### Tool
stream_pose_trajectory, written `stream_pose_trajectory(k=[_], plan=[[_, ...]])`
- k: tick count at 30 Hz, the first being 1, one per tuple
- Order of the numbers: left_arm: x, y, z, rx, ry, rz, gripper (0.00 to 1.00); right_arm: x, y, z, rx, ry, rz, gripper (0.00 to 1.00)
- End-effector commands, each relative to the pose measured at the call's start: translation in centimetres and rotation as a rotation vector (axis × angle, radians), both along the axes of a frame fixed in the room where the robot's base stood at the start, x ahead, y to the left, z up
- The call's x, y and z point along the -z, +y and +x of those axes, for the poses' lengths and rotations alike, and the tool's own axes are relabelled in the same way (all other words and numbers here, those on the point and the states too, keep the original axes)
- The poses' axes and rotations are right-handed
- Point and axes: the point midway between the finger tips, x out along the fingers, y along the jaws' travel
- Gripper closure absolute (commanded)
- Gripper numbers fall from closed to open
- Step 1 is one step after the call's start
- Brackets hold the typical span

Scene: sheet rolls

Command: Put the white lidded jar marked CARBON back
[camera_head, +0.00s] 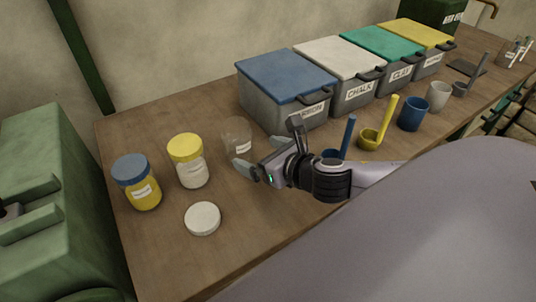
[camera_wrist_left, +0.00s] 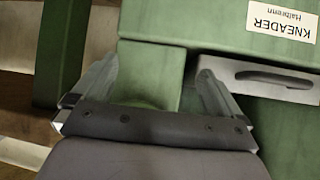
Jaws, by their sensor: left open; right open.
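A clear, lidless jar (camera_head: 237,138) with a pale label stands upright on the wooden table; I cannot read its label. A loose white lid (camera_head: 202,218) lies flat near the table's front left. My right gripper (camera_head: 262,158) is open and empty, its fingertips just right of and in front of the clear jar; I cannot tell whether they touch it. My left gripper (camera_wrist_left: 150,95) is open in the left wrist view, with a green block (camera_wrist_left: 150,78) of the machine labelled KNEADER between or behind its fingers. I see no closed white-lidded jar.
A blue-lidded jar (camera_head: 137,183) and a yellow-lidded jar (camera_head: 188,160) stand left of the clear jar. Lidded bins, the blue-lidded one (camera_head: 287,85) reading "ARBON", line the back. Scoops and cups stand at right. The green machine (camera_head: 50,200) is left of the table.

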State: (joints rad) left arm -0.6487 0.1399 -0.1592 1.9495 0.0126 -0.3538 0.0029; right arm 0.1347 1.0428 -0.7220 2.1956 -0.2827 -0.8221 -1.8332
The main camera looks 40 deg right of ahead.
Motion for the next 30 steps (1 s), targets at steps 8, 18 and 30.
stream_pose_trajectory(k=[8,18,30], plan=[[0.0,0.0,0.0,0.0,0.0,0.0,0.0,-0.9,-0.2,-2.1,0.001,0.0,0.0,0.0],[0.0,0.0,0.0,0.0,0.0,0.0,0.0,-0.9,-0.2,-2.2,0.0,0.0,0.001,0.0],[0.0,0.0,0.0,0.0,-0.001,0.0,0.0,-0.9,-0.2,-2.2,0.0,0.0,0.001,0.0]])
